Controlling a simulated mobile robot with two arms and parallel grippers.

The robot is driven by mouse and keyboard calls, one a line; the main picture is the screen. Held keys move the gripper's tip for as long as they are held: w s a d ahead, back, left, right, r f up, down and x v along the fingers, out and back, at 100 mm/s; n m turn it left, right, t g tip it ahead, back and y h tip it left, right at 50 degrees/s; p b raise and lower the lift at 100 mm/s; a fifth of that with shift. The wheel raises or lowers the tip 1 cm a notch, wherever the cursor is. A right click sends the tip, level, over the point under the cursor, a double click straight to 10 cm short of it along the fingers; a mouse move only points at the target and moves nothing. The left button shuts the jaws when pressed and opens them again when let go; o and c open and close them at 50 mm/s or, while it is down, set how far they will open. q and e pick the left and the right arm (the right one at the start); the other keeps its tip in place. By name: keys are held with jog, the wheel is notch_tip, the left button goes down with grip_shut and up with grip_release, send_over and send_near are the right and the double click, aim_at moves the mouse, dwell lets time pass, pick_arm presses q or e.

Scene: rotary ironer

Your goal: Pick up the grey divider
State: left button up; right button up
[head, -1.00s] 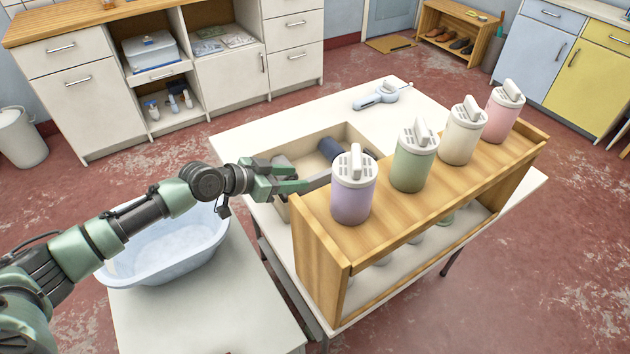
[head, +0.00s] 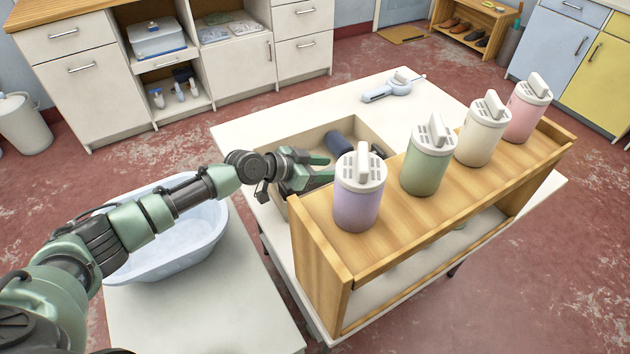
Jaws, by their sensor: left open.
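A shallow beige open box (head: 352,121) stands on the white table behind the wooden shelf. My left gripper (head: 328,168) reaches over the box from the left. Its green fingers are apart, with nothing clearly held between them. I cannot make out the grey divider for certain; the gripper and the lilac canister hide much of the box's near part. A dark blue roll (head: 338,143) lies in the box just beyond the fingers. My right gripper is not in view.
The wooden shelf (head: 400,215) carries a lilac canister (head: 358,200), a green (head: 425,165), a cream (head: 478,140) and a pink one (head: 525,112). The lilac one is close to the fingers. A pale blue tub (head: 165,255) sits below my arm. A light-blue tool (head: 392,88) lies at the back.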

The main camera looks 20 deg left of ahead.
pick_arm(q)
grip_shut()
jog(key=shift+r, duration=0.1)
